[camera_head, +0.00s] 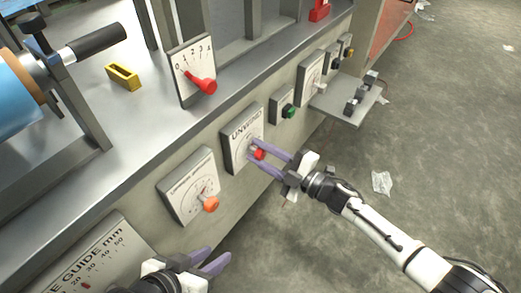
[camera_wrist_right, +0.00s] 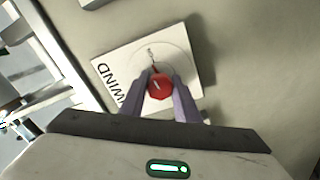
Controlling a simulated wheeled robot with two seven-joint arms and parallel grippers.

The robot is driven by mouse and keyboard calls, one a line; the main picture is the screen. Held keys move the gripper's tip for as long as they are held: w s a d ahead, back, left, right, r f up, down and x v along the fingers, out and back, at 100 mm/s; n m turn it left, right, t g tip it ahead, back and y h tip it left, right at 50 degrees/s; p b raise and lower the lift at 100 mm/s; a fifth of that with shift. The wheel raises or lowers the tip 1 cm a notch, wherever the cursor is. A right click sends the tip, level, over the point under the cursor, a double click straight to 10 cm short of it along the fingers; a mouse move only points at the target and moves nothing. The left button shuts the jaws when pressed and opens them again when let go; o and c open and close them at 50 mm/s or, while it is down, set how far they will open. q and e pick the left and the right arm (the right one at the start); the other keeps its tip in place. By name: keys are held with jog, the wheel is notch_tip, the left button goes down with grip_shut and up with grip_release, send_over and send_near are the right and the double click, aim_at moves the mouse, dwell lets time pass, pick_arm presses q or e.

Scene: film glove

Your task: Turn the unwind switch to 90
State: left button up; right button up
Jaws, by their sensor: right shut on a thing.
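The unwind switch is a red knob (camera_head: 259,154) on a white plate marked UNWIND (camera_head: 239,134), on the machine's front panel. My right gripper (camera_head: 262,158) reaches it from the right, its purple fingers on either side of the knob. In the right wrist view the red knob (camera_wrist_right: 160,85) sits between the fingertips of my right gripper (camera_wrist_right: 160,90), which are shut on it. A pale mark shows on the knob's face, but I cannot read its exact setting. My left gripper (camera_head: 215,262) is at the bottom of the head view, its fingers apart and empty.
An orange-knobbed dial (camera_head: 210,204) is left of the unwind plate, and a green button (camera_head: 289,112) is right of it. A red-handled lever plate (camera_head: 204,85) stands above. A small shelf (camera_head: 345,104) juts out at the right. The floor (camera_head: 440,170) is open, with scraps.

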jog(key=shift+m, duration=0.6)
pick_arm(q)
jog(key=shift+a+r, duration=0.15)
jog(key=shift+a, duration=0.1)
pick_arm(e)
jog(key=shift+m, duration=0.3)
pick_arm(q)
jog(key=shift+s+f, duration=0.25)
pick_arm(e)
jog(key=o, duration=1)
pick_arm(q)
jog(key=shift+r, duration=0.1)
pick_arm(e)
jog(key=shift+o, duration=0.2)
pick_arm(q)
jog(key=shift+w+r+p, duration=0.15)
jog(key=shift+p, duration=0.15)
pick_arm(e)
jog(key=shift+d, duration=0.1)
